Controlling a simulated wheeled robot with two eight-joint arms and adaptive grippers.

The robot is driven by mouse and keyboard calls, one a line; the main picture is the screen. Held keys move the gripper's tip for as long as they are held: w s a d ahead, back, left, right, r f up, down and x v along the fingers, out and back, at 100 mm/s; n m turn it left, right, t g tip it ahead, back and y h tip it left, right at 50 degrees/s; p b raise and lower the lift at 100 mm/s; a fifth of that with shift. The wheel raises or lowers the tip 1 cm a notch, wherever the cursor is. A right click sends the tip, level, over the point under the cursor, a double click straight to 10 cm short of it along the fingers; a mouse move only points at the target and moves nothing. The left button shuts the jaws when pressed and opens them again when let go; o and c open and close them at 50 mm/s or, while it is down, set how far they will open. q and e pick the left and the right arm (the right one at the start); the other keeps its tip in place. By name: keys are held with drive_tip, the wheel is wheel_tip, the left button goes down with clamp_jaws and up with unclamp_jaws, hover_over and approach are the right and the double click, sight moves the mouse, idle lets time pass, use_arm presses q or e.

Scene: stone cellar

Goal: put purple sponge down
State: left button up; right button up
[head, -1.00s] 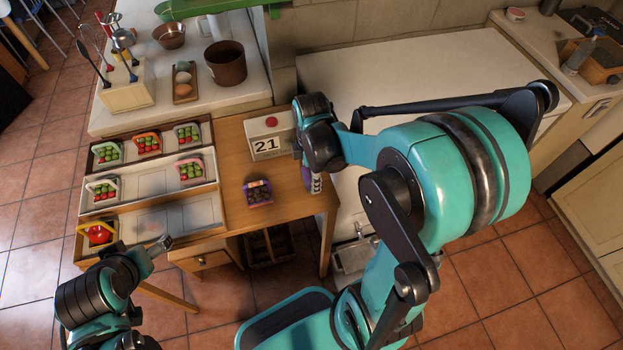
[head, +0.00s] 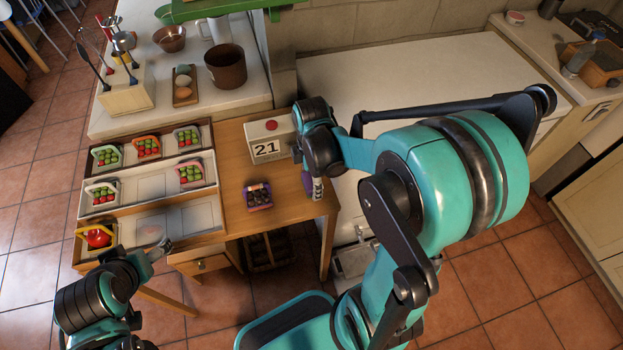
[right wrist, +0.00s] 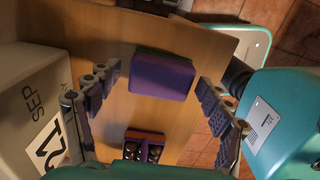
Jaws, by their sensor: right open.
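The purple sponge (right wrist: 162,76) lies flat on the wooden table in the right wrist view, with a thin green edge at its far side. My right gripper (right wrist: 158,82) is open, one finger on each side of the sponge, with visible gaps between. In the head view the right gripper (head: 317,188) points down at the table's right edge, and only a bit of purple (head: 308,183) shows beside it; the arm hides the rest. My left gripper (head: 160,247) is at the lower left, away from the sponge; its opening is too small to judge.
A small purple basket of dark items (head: 258,196) sits on the table nearby. A tiered rack (head: 215,170) with several fruit baskets is at the left. Bare wood (head: 236,165) lies between rack and calendar.

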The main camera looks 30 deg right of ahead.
wheel_tip(320, 180, up, 10)
drive_tip(key=p, duration=0.4)
drive_tip(key=s+a+r+m+t, duration=0.5)
drive_tip(key=a+m+t, duration=0.2)
drive_tip(key=m, duration=0.8)
drive_tip(key=shift+r, duration=0.3)
